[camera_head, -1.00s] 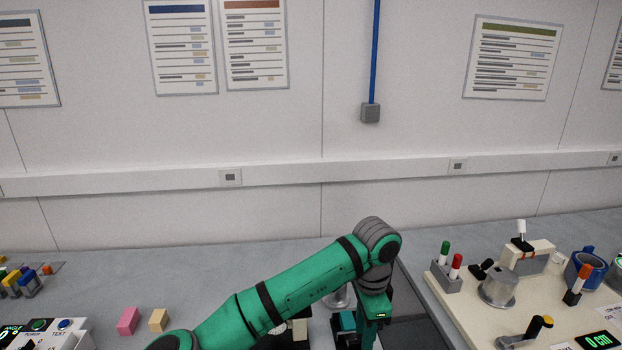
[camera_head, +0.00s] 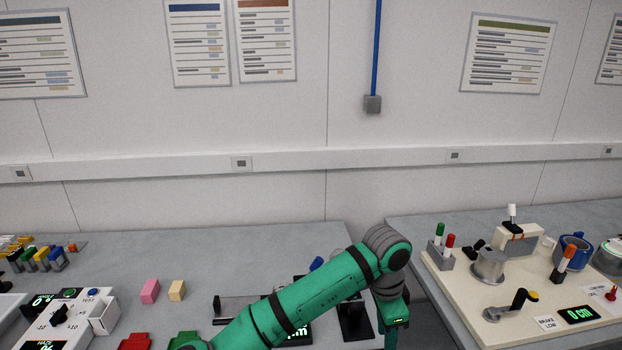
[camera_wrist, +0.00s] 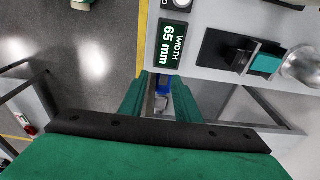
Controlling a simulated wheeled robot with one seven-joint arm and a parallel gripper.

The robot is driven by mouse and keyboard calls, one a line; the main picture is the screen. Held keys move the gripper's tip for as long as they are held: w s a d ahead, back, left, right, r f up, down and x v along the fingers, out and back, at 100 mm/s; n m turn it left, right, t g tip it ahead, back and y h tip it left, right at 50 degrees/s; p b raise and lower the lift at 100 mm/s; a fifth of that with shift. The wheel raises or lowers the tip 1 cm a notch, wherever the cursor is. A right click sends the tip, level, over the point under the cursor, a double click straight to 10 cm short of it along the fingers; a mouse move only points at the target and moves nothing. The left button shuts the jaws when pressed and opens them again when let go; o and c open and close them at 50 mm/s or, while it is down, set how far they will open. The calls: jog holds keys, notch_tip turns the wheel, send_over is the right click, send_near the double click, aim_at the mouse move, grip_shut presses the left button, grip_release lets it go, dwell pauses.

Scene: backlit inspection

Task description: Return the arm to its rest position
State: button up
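My green arm (camera_head: 315,303) reaches across the lower middle of the head view, bent at a grey joint. My gripper points down from that joint at the gap between two benches, its fingertips hidden or cut off there. In the wrist view my gripper (camera_wrist: 160,84) shows two green fingers standing apart. A small blue and grey shape shows between them; it looks to lie beyond the fingers, not pinched.
The left bench (camera_head: 230,245) holds pink (camera_head: 149,291) and tan (camera_head: 177,290) blocks, a control box (camera_head: 75,318) and a black stand (camera_head: 354,322). The right bench bears a cream board (camera_head: 470,300) with fixtures. The wrist view shows floor (camera_wrist: 60,50) and a "WIDTH 65 mm" display (camera_wrist: 172,46).

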jog(key=s+d+f+n+t+h, duration=0.1)
jog(key=s+d+n+t+h, duration=0.2)
jog(key=d+h, duration=0.5)
jog(key=s+d+f+n+t+h, duration=0.2)
jog(key=d+n+t+h, duration=0.25)
jog(key=d, duration=0.75)
jog(key=s+a+f+n+t+y, duration=0.45)
jog(key=s+a+f+n, duration=0.2)
jog(key=a, duration=0.45)
jog(key=s+a+f+n+t+y, duration=0.3)
jog(key=s+a+f+n+y, duration=0.3)
jog(key=a, duration=0.4)
jog(key=s+a+m+y, duration=0.1)
jog(key=s+a, duration=0.7)
jog(key=s, duration=0.3)
jog(key=s+a+r+m+y, duration=0.1)
jog(key=s+a+m+y, duration=0.1)
jog(key=s+a, duration=0.6)
jog(key=s, duration=0.3)
jog(key=shift+r+y, duration=0.25)
jog(key=shift+y, duration=0.05)
jog(key=shift+a, duration=0.1)
